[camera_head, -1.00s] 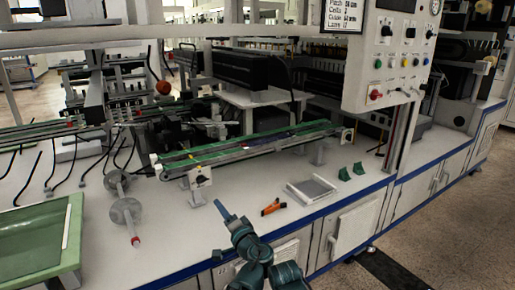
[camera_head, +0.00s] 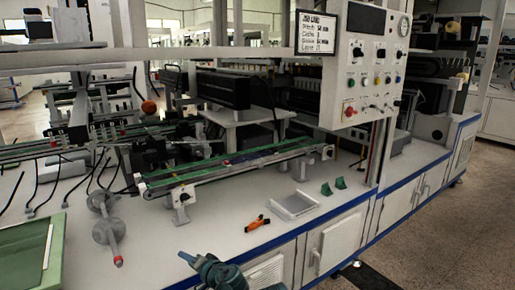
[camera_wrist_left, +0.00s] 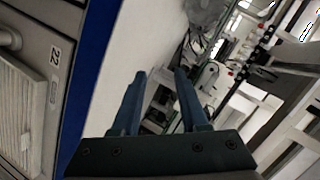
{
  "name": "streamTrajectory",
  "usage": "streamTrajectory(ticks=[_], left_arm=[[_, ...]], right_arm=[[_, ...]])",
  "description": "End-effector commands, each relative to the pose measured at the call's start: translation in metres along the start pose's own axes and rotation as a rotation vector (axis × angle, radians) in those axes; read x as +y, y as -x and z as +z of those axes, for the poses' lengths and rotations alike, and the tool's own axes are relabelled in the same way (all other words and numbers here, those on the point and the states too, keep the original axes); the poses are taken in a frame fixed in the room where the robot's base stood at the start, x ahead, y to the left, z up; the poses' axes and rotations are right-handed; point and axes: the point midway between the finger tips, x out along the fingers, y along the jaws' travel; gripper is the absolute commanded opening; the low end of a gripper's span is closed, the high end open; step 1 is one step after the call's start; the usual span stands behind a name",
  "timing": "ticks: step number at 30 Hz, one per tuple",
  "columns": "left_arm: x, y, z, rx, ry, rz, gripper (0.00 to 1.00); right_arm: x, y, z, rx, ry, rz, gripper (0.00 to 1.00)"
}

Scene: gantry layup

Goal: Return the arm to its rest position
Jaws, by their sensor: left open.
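My left arm comes in at the bottom of the head view. Its dark teal gripper (camera_head: 187,258) is at the front edge of the white bench, and part of the arm is cut off by the frame. In the left wrist view, the left gripper (camera_wrist_left: 158,76) has its two fingers apart with nothing between them. The bench's blue edge and a grey cabinet front (camera_wrist_left: 40,90) show beside it. My right gripper is in neither view.
A grey spool (camera_head: 106,231) and a green-edged tray (camera_head: 57,250) are left. A green-belted rail (camera_head: 230,163) stands behind.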

Motion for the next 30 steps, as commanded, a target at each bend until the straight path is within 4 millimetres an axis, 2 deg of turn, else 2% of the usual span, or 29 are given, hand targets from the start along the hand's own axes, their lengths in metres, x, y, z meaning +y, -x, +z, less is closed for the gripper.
streamTrajectory(ticks=[6, 9, 12, 15, 21, 27, 30], left_arm=[[0.032, -0.011, 0.065, -0.231, 0.096, 0.219, 0.44], [0.055, -0.005, 0.097, -0.358, 0.149, 0.370, 0.44], [0.075, 0.006, 0.117, -0.450, 0.188, 0.506, 0.44], [0.090, 0.018, 0.130, -0.515, 0.219, 0.620, 0.44], [0.111, 0.042, 0.142, -0.599, 0.267, 0.807, 0.44], [0.124, 0.066, 0.147, -0.652, 0.305, 0.974, 0.44], [0.133, 0.081, 0.142, -0.644, 0.255, 0.990, 0.44]], right_arm=[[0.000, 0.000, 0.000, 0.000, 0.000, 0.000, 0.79], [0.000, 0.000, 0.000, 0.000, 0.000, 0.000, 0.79], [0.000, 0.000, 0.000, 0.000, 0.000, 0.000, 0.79], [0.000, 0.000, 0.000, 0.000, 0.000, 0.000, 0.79], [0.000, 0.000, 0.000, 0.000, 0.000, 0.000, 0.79], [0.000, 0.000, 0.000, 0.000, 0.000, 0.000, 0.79], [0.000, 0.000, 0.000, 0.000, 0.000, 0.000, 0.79]])
